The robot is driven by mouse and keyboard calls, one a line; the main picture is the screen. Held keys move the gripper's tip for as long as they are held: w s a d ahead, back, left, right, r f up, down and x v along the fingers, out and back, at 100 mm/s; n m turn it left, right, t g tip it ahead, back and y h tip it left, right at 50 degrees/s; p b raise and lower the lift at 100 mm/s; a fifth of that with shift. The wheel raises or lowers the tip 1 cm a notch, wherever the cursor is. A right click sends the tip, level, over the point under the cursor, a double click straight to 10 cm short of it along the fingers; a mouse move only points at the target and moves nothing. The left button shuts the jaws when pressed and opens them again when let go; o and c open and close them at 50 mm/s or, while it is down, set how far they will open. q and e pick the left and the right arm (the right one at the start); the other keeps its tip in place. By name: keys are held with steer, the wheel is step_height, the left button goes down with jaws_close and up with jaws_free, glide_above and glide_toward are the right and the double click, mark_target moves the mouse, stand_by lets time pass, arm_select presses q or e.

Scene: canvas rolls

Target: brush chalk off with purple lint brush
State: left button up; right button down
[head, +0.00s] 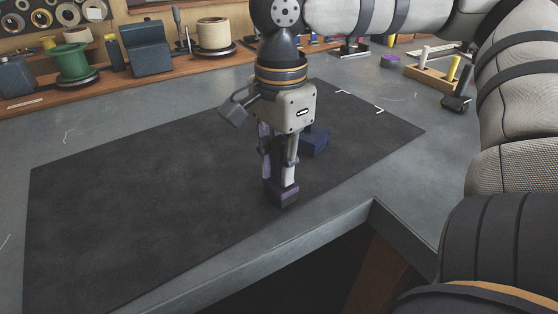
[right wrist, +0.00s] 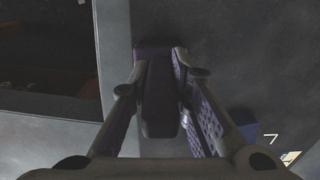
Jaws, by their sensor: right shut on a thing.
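The purple lint brush (head: 287,194) is held upright in my right gripper (head: 279,172), its head low over the dark mat (head: 130,190) near the mat's front edge. Whether it touches the mat I cannot tell. In the right wrist view the brush (right wrist: 160,95) sits between the two fingers, which are closed on it. Faint pale smudges show on the mat; I cannot tell whether they are chalk. My left gripper is not in view.
A navy block (head: 315,142) lies on the mat just behind my right gripper. White corner marks (head: 378,110) are at the mat's far right. A wooden holder (head: 430,77), spools and tools line the back. The mat's left half is clear. The table edge is close in front.

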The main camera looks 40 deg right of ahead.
mark_target(281, 138)
steer(key=shift+r, duration=3.5)
